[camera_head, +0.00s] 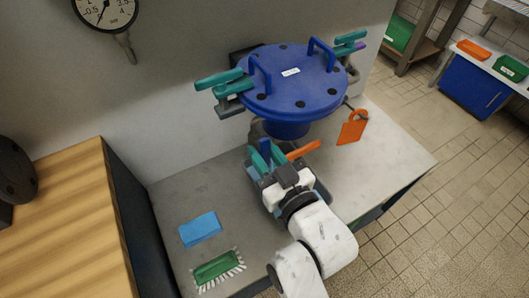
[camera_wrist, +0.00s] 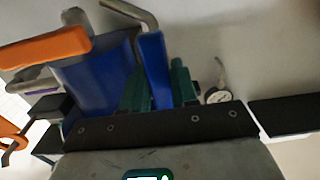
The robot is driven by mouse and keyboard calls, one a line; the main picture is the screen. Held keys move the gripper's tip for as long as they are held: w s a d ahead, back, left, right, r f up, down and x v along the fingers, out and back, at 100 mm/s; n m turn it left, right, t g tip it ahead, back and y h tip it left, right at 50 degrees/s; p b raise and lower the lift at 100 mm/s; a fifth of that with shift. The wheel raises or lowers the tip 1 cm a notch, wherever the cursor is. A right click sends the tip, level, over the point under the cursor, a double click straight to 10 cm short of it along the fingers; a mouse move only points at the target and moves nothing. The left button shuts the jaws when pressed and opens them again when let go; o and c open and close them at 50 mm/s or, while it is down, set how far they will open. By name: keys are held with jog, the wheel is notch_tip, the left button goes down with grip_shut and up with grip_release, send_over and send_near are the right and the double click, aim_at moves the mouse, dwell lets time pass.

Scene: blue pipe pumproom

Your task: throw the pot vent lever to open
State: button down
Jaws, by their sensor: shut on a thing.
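The blue pot (camera_head: 292,85) with its round bolted lid stands against the wall at the back of the counter in the head view. Below it, a blue lever (camera_head: 265,148) stands up beside an orange lever (camera_head: 303,150); no marking shows which is the vent lever. My gripper (camera_head: 265,160) has its teal fingers shut on the blue lever. In the wrist view the blue lever (camera_wrist: 155,65) runs between the two fingers. The orange lever (camera_wrist: 45,48) lies apart to the left, in front of the blue pot body. The levers' lower ends are hidden.
Teal clamps (camera_head: 222,83) flank the lid. A blue cloth (camera_head: 200,229) and a green brush (camera_head: 216,267) lie on the counter (camera_head: 172,195), front left. A gauge (camera_head: 105,8) is on the wall.

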jog(key=shift+f, duration=0.15)
jog(key=c, duration=1)
grip_release()
jog(key=shift+o, duration=0.2)
jog(key=v, duration=1.1)
jog(key=shift+b, duration=0.4)
jog(key=shift+w, duration=0.15)
jog(key=s+d+f+m+g+h+p, duration=0.35)
jog(key=d+f+g+h, duration=0.35)
jog(key=d+f, duration=0.55)
jog(key=s+d+f+m+g+h+p, duration=0.2)
jog(key=s+d+g, duration=0.5)
jog(key=s+d, duration=0.4)
jog(key=s+m+h+p, duration=0.1)
jog(key=s+m, duration=0.1)
jog(key=shift+s+d, duration=0.25)
jog(key=shift+d, duration=0.1)
